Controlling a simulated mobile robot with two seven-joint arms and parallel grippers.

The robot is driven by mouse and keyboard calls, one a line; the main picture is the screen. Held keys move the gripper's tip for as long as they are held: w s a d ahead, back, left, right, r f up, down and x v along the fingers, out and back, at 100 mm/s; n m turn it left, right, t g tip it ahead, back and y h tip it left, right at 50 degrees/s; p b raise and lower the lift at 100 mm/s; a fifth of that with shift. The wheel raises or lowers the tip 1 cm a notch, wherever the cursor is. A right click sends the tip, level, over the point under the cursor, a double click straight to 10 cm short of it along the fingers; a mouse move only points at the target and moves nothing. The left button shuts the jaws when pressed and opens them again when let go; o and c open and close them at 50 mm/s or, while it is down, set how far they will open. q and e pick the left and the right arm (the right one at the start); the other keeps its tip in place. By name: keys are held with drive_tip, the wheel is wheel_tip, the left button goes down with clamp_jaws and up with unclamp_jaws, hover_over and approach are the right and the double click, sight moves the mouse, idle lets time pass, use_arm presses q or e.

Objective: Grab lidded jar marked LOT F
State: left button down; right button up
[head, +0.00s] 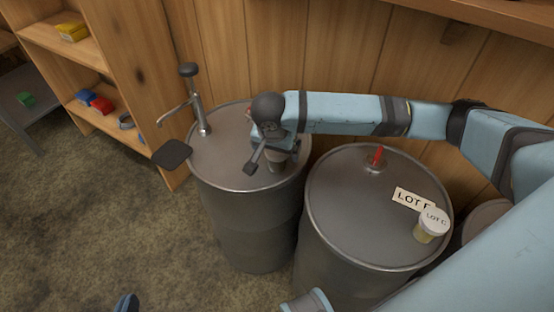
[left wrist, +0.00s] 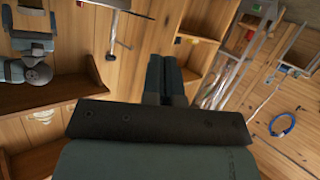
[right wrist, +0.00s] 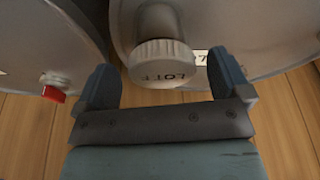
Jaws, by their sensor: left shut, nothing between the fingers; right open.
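A jar with a pale ribbed lid (right wrist: 162,62), lettered LOT F, stands on the left drum (head: 228,165). In the head view its body (head: 277,166) is partly hidden by my right gripper (head: 270,158). In the right wrist view my right gripper (right wrist: 165,82) is open, with the lid between its fingers near their tips; I cannot tell whether either finger touches it. My left gripper (left wrist: 166,75) is shut and empty, away from the drums; a dark blue tip of it (head: 126,303) shows at the bottom of the head view.
On the right drum (head: 340,215) stand another lidded jar (head: 431,226), seemingly LOT C, a part-covered LOT card (head: 409,198) and a red fitting (head: 378,157). A pump (head: 195,105) rises from the left drum. Wooden shelves (head: 110,120) stand left; the wall is close behind.

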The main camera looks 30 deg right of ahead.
drive_tip(key=x, duration=0.3)
drive_tip(key=shift+b, duration=0.4)
drive_tip(key=shift+w+f, duration=0.1)
drive_tip(key=shift+f, duration=0.15)
use_arm(q)
drive_tip(key=r, duration=0.1)
drive_tip(key=w+d+r+t+h, duration=0.1)
drive_tip(key=r, duration=0.1)
drive_tip(key=shift+w+d+t, duration=0.1)
drive_tip(key=shift+d+t, duration=0.1)
drive_tip(key=shift+t, duration=0.1)
use_arm(e)
drive_tip(key=c, duration=1.1)
drive_tip(key=shift+r, duration=0.1)
